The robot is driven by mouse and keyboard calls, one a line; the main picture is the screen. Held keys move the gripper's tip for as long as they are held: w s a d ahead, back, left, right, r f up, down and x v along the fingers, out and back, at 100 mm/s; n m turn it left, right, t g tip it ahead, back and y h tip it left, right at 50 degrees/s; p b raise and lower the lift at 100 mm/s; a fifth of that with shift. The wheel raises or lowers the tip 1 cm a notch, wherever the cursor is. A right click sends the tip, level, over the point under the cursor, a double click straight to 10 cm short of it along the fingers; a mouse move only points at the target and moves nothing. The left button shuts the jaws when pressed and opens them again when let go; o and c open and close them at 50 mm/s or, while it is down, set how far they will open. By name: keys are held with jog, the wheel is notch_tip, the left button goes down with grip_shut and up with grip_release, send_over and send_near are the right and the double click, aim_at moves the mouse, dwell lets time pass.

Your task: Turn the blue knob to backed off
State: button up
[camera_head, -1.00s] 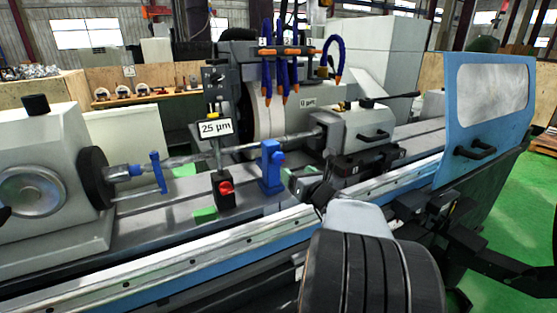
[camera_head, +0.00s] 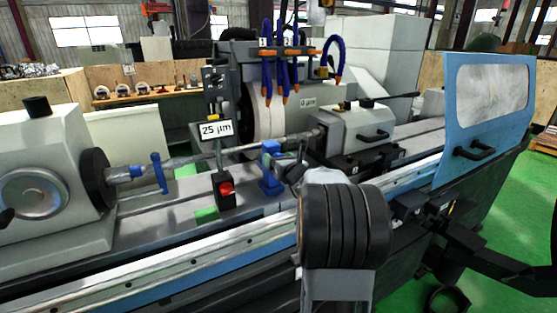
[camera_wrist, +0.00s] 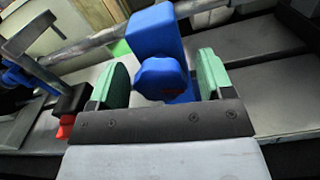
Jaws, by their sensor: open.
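The blue knob (camera_wrist: 160,78) sits on the front of an upright blue rest (camera_wrist: 155,32) in the wrist view. In the head view the blue rest (camera_head: 270,170) stands on the machine bed beside the long workpiece bar (camera_head: 240,149), and its knob is partly hidden by my wrist. My gripper (camera_wrist: 163,80) is open, with one green-padded finger on each side of the knob. Gaps show between the pads and the knob; I cannot tell whether the tips reach fully around it. A small dark mark on the knob is too blurred to read.
A gauge stand with a "25 µm" display (camera_head: 216,129) and red knob (camera_head: 226,188) stands left of the blue rest. A second blue rest (camera_head: 159,172) is farther left. The grinding wheel (camera_head: 262,105) and blue hoses are behind. A blue door (camera_head: 490,100) is at right.

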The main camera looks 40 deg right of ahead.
jog(key=shift+c, duration=0.4)
jog(key=c, duration=0.9)
jog(key=shift+o, duration=0.2)
jog(key=shift+f+n+b, duration=0.1)
jog(key=shift+n+b, duration=0.2)
jog(key=shift+b, duration=0.25)
